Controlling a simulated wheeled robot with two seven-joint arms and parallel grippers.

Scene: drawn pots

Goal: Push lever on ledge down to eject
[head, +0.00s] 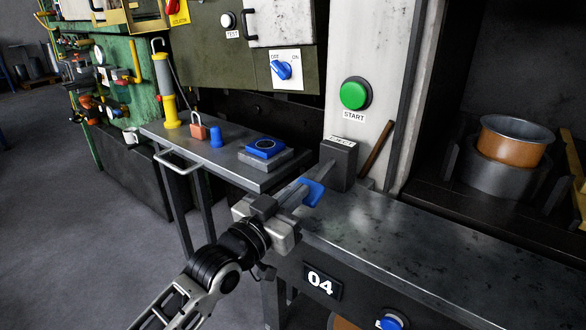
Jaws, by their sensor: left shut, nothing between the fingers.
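The lever unit is a dark box (338,165) with a white label that seems to read EJECT, standing on the ledge (400,235). A grey lever bar reaches from the box toward the lower left and carries a blue handle (314,192). My left gripper (292,196) is shut and empty. Its fingers are right at the blue handle and overlap its left side in the head view. I cannot tell whether they touch it. My right gripper is out of view.
A green START button (355,94) is on the pale post behind the lever. A steel side table (222,155) at left holds a padlock (198,126) and a blue-topped block (265,150). A copper-coloured pot (512,145) stands in the dark bay at right. The ledge's right part is clear.

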